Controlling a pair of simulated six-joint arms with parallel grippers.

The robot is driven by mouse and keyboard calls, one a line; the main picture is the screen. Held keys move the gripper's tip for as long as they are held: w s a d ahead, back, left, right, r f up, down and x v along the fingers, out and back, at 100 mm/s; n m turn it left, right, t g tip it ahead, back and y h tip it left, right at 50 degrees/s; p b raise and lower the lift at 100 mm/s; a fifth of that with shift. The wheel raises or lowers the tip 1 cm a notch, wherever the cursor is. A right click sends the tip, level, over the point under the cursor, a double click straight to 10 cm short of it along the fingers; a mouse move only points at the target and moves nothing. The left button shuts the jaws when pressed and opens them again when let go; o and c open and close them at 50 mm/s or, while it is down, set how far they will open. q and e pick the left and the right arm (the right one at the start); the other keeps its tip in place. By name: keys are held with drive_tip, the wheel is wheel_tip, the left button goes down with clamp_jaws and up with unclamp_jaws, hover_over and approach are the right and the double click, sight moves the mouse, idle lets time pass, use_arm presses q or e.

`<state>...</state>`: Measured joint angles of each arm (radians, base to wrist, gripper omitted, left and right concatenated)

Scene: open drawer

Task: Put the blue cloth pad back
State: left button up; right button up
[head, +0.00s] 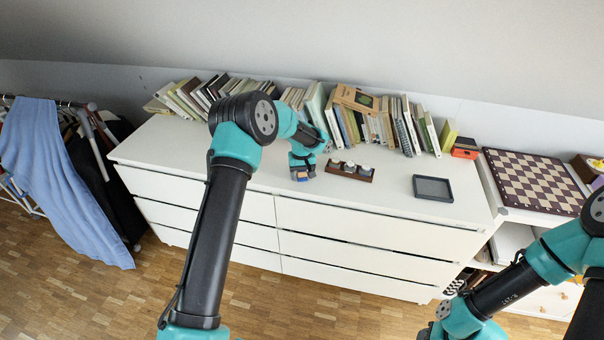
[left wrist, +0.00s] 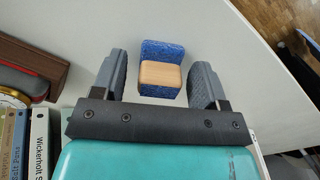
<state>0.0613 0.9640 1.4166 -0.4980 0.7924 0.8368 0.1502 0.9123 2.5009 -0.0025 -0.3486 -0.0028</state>
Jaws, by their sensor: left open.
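The blue cloth pad (left wrist: 163,50) has a light wooden block on it and lies on the white dresser top. In the left wrist view it sits between the two fingers of my left gripper (left wrist: 160,75), with a gap on each side. In the head view my left gripper (head: 301,168) reaches down to the dresser top, and the pad is mostly hidden at its fingertips. My left gripper is open and holds nothing. My right arm enters at the lower right of the head view; its gripper is out of sight.
A brown wooden holder (head: 350,171) with small pale items stands right of my left gripper. A dark, empty shallow tray (head: 433,188) lies farther right on the dresser (head: 390,205). Books (head: 360,120) line the back. A chessboard (head: 535,182) is at the right. The dresser's front strip is clear.

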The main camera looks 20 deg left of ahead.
use_arm(q)
drive_tip(key=shift+r, duration=0.1)
wheel_tip(320, 180, up, 12)
idle(0.6)
